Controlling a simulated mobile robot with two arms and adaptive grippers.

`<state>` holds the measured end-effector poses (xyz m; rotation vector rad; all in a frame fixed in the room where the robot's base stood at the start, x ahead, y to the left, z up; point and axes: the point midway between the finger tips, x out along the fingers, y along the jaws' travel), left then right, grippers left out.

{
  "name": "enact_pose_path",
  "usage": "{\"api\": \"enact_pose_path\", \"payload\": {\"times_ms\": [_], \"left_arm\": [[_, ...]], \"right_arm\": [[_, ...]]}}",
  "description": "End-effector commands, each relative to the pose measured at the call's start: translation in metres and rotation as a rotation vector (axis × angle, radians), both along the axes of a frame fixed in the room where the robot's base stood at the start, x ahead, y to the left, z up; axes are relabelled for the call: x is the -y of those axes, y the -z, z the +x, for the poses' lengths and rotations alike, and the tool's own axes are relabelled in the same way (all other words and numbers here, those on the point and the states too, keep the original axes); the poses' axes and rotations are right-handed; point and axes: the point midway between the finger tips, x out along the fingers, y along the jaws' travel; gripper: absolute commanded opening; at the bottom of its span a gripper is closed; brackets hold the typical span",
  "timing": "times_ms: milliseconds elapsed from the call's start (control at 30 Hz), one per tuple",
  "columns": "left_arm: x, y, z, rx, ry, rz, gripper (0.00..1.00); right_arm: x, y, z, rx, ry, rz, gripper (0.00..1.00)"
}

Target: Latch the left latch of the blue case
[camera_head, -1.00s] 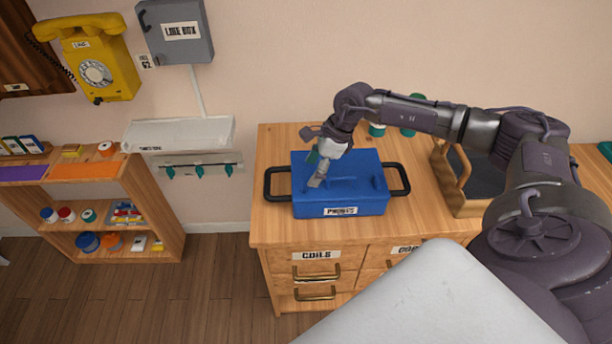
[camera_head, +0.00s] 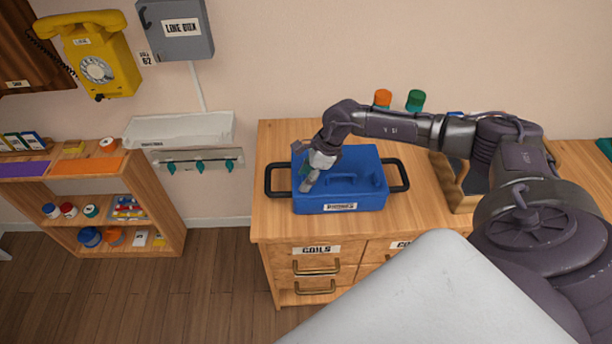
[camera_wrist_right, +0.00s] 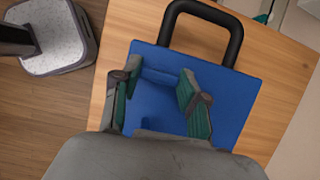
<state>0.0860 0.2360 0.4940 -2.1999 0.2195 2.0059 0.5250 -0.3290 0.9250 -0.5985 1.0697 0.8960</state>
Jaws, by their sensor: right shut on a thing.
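The blue case (camera_head: 362,170) sits on the wooden cabinet top, with a white label on its front and a black handle at each side. My right gripper (camera_head: 308,184) is at the left part of the case, near its front left corner. In the right wrist view the two green-padded fingers (camera_wrist_right: 160,84) straddle a raised blue piece on the case (camera_wrist_right: 232,88), near the black left handle (camera_wrist_right: 236,40). The fingers are shut on this part of the case. I cannot make out the left latch itself; the gripper covers that area. My left gripper is not in view.
A wooden holder (camera_head: 446,178) stands right of the case, partly behind my right arm. Orange (camera_head: 382,99) and green (camera_head: 415,101) jars stand at the back. The cabinet top (camera_head: 272,225) is clear left of the case. Drawers (camera_head: 316,268) are below.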

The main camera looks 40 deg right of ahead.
Motion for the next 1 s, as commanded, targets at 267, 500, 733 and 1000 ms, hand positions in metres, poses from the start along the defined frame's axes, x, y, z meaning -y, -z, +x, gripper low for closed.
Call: {"api": "enact_pose_path", "payload": {"times_ms": [267,500,733,1000], "left_arm": [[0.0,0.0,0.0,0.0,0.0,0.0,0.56],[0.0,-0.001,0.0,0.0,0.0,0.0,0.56],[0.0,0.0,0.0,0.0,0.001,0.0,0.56],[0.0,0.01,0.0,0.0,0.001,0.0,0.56]], "right_arm": [[0.0,0.0,0.0,-0.001,0.016,0.001,0.08],[-0.001,0.0,-0.001,-0.001,0.111,0.0,0.08],[-0.001,0.0,-0.002,0.001,0.295,-0.001,0.08],[-0.002,0.002,-0.002,0.003,0.551,0.0,0.08]]}}
